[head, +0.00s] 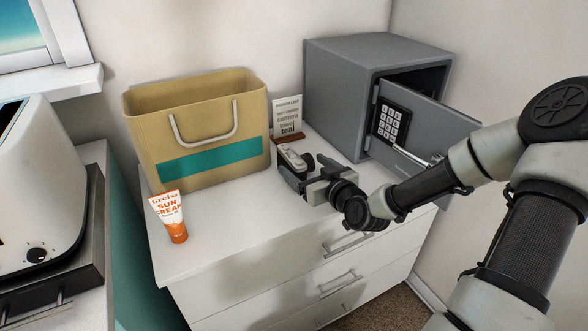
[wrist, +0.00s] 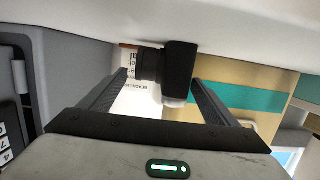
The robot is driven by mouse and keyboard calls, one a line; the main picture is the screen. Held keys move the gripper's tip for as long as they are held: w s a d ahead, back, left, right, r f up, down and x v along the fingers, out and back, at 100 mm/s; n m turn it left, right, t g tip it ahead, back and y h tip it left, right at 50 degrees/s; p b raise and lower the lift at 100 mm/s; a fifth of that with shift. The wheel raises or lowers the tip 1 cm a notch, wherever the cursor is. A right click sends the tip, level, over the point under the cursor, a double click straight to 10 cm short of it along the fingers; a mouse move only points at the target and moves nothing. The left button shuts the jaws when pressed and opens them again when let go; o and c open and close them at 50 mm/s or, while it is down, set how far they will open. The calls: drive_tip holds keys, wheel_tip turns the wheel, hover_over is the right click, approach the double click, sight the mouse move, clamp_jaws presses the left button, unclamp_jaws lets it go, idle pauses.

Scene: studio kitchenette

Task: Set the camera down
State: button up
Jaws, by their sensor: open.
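The camera (head: 292,158), black with a pale grey part, is at the dresser top in front of the bag and sign. In the wrist view the camera (wrist: 180,68) shows as a dark body with a short lens, against the white top surface. My gripper (head: 306,172) is open around it. In the wrist view my gripper (wrist: 159,80) has one finger on each side of the camera, with a small gap by the lens. The other finger is close to the body; I cannot tell whether it touches. The camera's underside is partly hidden.
A tan bag (head: 210,112) with a teal band stands left of the camera. A small sign (head: 288,115) stands behind it. An orange-and-white sun cream tube (head: 170,217) is at the left front. A grey safe (head: 345,85) with its door (head: 425,120) open stands right. The dresser top (head: 225,215) is clear in front.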

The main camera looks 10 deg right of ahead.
drive_tip(key=shift+x, duration=1.2)
drive_tip(key=c, duration=1.7)
drive_tip(key=shift+r, duration=0.15)
